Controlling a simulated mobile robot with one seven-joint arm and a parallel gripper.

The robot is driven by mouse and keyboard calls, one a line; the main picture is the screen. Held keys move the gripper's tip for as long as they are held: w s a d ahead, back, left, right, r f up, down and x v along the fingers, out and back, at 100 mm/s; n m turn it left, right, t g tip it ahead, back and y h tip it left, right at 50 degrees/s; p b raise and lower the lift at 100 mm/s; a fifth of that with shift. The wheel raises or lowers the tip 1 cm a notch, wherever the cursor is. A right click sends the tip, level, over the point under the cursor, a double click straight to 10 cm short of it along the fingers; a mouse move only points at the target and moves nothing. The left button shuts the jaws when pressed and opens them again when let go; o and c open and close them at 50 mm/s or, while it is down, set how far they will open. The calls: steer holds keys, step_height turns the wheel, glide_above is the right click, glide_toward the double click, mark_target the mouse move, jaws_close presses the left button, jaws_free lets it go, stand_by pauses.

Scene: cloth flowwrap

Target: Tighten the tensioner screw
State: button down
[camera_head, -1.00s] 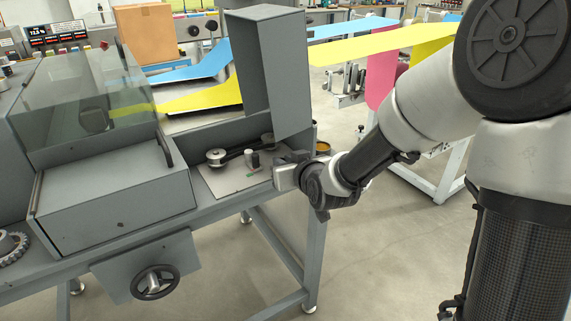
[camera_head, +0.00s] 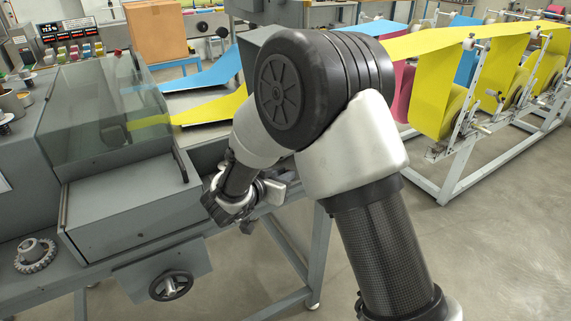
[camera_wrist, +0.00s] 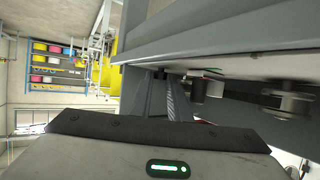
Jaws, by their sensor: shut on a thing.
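In the head view my gripper (camera_head: 272,190) is low at the machine's right end, partly behind my own arm. It is at the end of the open belt housing, shut on what appears to be the tensioner screw. The wrist view shows a ribbed, threaded-looking shaft of the screw (camera_wrist: 173,102) just beyond the dark edge of my gripper body. The screw's head and my fingertips are hidden there. A dark cylindrical post (camera_wrist: 198,89) stands beside the shaft, with a small green mark near its base. A metal pulley (camera_wrist: 289,100) is further right.
The grey machine (camera_head: 130,205) has a glass guard (camera_head: 105,115) and a handwheel (camera_head: 171,286). A toothed gear (camera_head: 36,256) lies at the left. Yellow web (camera_head: 210,107) runs behind. My arm covers most of the belt housing.

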steer(key=shift+w+a+r+m+g+h+p, duration=0.2)
steer(key=shift+m+g+h+p, duration=0.1)
steer(key=shift+m+h+p, duration=0.5)
steer(key=c, duration=1.7)
jaws_free()
steer(key=shift+d, duration=0.1)
steer(key=shift+o, duration=0.2)
steer(key=shift+f, duration=0.1)
steer(key=shift+f, duration=0.15)
